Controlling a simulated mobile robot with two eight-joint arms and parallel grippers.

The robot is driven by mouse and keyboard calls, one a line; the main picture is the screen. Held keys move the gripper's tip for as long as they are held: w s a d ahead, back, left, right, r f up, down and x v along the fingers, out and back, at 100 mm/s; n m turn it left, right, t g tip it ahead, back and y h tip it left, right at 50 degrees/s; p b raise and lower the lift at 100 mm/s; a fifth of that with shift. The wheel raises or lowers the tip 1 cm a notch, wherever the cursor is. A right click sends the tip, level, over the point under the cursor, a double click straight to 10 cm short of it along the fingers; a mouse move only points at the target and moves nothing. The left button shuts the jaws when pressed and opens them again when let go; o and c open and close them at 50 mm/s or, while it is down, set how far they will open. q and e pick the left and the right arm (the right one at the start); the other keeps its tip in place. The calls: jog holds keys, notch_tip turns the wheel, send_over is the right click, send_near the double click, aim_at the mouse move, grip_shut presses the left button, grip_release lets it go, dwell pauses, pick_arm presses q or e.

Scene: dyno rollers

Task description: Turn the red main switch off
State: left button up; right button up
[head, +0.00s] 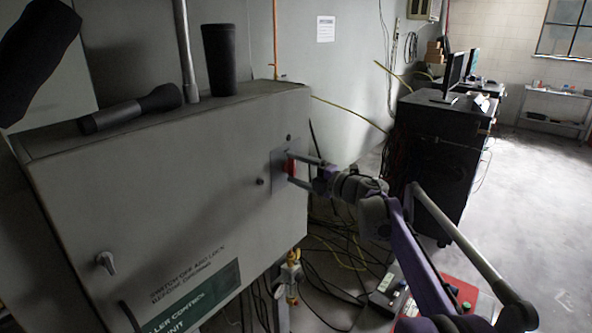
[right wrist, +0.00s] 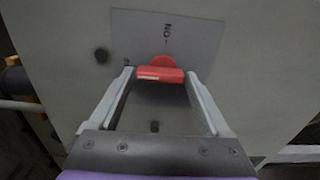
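The red main switch (head: 290,167) sits on a grey plate on the front of the grey control cabinet (head: 200,200). My left gripper is not in view.
A black rack with monitors (head: 440,150) stands to the right. Cables and a red box (head: 460,294) lie on the floor below. Open floor lies at the far right.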

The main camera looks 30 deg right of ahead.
jog(key=shift+o, duration=1)
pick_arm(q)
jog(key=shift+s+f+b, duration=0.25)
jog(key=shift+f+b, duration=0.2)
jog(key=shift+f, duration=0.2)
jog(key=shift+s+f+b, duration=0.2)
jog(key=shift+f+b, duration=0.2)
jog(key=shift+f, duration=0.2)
pick_arm(e)
jog(key=v, duration=1)
jog(key=shift+s, duration=0.4)
jog(key=shift+d, duration=0.1)
